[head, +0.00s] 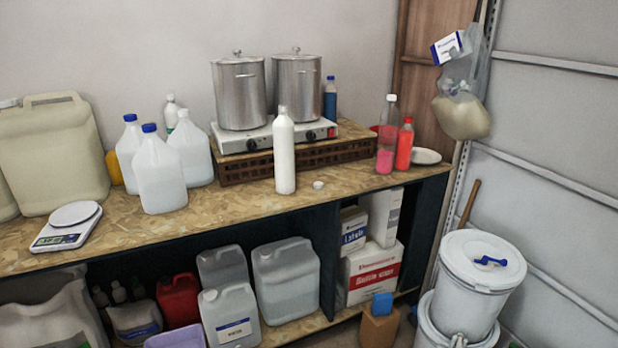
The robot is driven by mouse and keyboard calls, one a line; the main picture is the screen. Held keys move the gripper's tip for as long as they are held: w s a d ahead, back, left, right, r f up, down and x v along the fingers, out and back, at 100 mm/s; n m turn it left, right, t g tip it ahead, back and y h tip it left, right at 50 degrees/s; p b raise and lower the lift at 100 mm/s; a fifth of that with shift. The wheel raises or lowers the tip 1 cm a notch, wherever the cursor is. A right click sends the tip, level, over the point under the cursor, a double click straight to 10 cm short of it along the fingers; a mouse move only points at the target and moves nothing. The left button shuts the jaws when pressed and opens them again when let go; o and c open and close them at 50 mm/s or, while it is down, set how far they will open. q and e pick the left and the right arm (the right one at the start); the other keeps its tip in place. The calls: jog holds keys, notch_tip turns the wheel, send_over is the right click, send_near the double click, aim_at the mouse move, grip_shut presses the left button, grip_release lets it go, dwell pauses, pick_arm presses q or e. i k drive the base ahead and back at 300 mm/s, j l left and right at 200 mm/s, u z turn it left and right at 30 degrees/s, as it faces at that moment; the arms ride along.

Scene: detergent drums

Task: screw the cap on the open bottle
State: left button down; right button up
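A tall white bottle (284,157) stands upright near the front edge of the wooden counter, before the hot plate. Its narrow top looks white and bare, but it is too small to be sure. A small white cap (318,185) lies on the counter just to the right of the bottle's base, apart from it. Neither of my grippers is in the head view.
Two metal pots (239,92) stand on a hot plate (276,137) behind the bottle. Blue-capped jugs (160,175) stand to the left, beside a scale (67,226). Red bottles (404,147) and a plate (426,156) are at right. The counter around the cap is clear.

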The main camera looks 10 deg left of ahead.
aim_at(283, 126)
jog(key=i+z, duration=0.2)
jog(key=i, duration=0.25)
jog(key=i+j+z, duration=0.2)
jog(key=i, duration=0.2)
jog(key=i+j+z, duration=0.2)
jog(key=i, duration=0.25)
